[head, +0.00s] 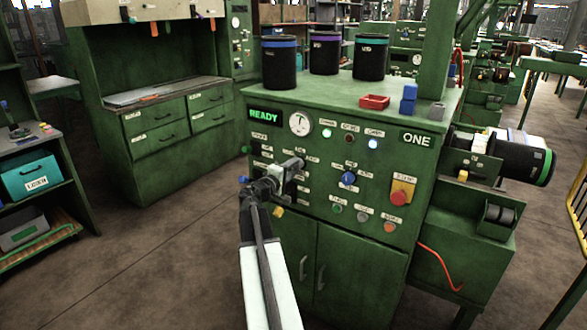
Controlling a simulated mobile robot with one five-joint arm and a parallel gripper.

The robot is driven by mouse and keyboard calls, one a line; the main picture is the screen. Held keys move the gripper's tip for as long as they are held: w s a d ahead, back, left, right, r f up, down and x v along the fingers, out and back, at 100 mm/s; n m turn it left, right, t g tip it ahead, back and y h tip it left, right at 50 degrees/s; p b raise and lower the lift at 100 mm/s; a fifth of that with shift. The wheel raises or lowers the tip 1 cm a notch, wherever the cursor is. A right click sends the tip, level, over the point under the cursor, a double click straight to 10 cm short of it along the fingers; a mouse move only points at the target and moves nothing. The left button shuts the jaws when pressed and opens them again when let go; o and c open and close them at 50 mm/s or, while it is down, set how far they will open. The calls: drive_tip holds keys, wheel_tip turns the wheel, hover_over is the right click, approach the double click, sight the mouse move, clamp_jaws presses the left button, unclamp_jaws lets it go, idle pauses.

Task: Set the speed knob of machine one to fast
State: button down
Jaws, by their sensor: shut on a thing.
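Machine one (390,150) is a green cabinet marked ONE, with a lit READY display on its sloped front panel. My gripper (298,164) is at the left-middle of this panel, its dark jaws shut on what seems to be a panel knob. The jaws hide that knob, so its pointer and setting cannot be seen. Small labels surround this spot but are too small to read. A blue knob (348,178) sits to the right, clear of my gripper. I cannot read which knob is marked speed.
A red and yellow stop switch (402,191) and several lamps and buttons share the panel. Dark canisters (325,53), a red tray (374,102) and blue blocks (408,99) stand on top. A roller unit (500,155) juts out right. Floor at left is clear.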

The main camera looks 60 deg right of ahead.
drive_tip(key=shift+m, duration=0.5)
drive_tip(key=c, duration=0.9)
unclamp_jaws()
drive_tip(key=shift+c, duration=0.2)
drive_tip(key=a, duration=0.8)
drive_tip(key=shift+d, duration=0.1)
